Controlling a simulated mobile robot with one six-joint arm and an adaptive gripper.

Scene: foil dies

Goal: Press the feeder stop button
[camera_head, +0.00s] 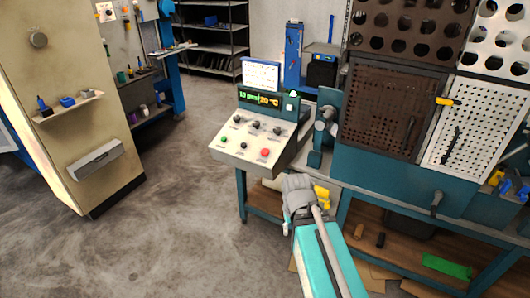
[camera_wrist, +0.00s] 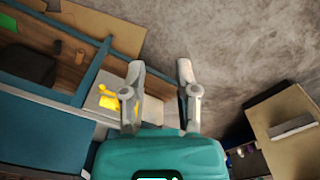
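The control panel (camera_head: 247,146) is a pale sloped box on a teal bench, with a lit display (camera_head: 263,99) above it. A red button (camera_head: 265,152) sits at its lower right and a green button (camera_head: 223,139) at its lower left, with several dark knobs around them. The labels are too small to read. My gripper (camera_head: 297,183) is below and right of the panel, apart from the red button. In the wrist view my gripper (camera_wrist: 160,67) has its two fingers spread with nothing between them. The panel's buttons are not visible there.
A yellow object (camera_head: 322,194) lies close beside my gripper; it also shows in the wrist view (camera_wrist: 108,99). Perforated racks (camera_head: 392,108) stand right of the panel. A beige cabinet (camera_head: 75,120) stands at left. The floor (camera_head: 165,225) between is clear.

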